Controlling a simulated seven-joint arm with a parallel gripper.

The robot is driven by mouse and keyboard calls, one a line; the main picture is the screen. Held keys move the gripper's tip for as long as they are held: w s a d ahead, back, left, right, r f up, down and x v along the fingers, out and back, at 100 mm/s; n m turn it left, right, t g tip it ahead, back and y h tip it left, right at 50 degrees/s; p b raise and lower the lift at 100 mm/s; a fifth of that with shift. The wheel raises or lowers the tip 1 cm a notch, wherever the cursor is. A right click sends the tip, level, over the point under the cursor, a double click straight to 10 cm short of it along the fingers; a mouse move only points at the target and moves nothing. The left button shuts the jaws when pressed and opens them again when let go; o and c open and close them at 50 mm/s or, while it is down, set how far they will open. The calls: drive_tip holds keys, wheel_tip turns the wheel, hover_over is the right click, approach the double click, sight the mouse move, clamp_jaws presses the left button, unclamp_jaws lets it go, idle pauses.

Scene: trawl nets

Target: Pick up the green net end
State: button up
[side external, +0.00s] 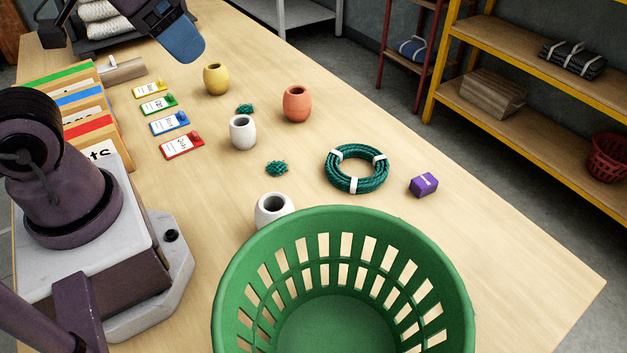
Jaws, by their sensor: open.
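Two small clumps of dark green netting lie on the table. One net end (244,109) is between the yellow pot and the white pot. The other net end (276,168) lies in front of the white pot, left of the rope coil. I cannot tell which one the task names. My gripper (182,40), with a blue end, is at the top edge of the view, up and left of both clumps and apart from them. Its jaws are open, and nothing shows between them. Its upper part is cut off by the frame.
Near the clumps stand a yellow pot (216,79), a terracotta pot (297,104), two white pots (243,132), a green rope coil (340,178) and a purple block (423,185). A green basket (236,290) is in front. Coloured tags (168,124) lie left. The table's right side is clear.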

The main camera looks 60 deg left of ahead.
drive_tip(key=w+f+g, duration=0.3)
drive_tip(key=f, duration=0.2)
drive_tip(key=n+g+y, duration=0.1)
drive_tip(key=n+g, duration=0.2)
drive_tip(key=n, duration=1.7)
hover_over(277, 165)
wheel_tip(277, 165, down, 24)
drive_tip(key=shift+w+d+f, duration=0.1)
drive_tip(key=shift+w+f, duration=0.05)
drive_tip(key=shift+f, duration=2.65)
drive_tip(key=c, duration=1)
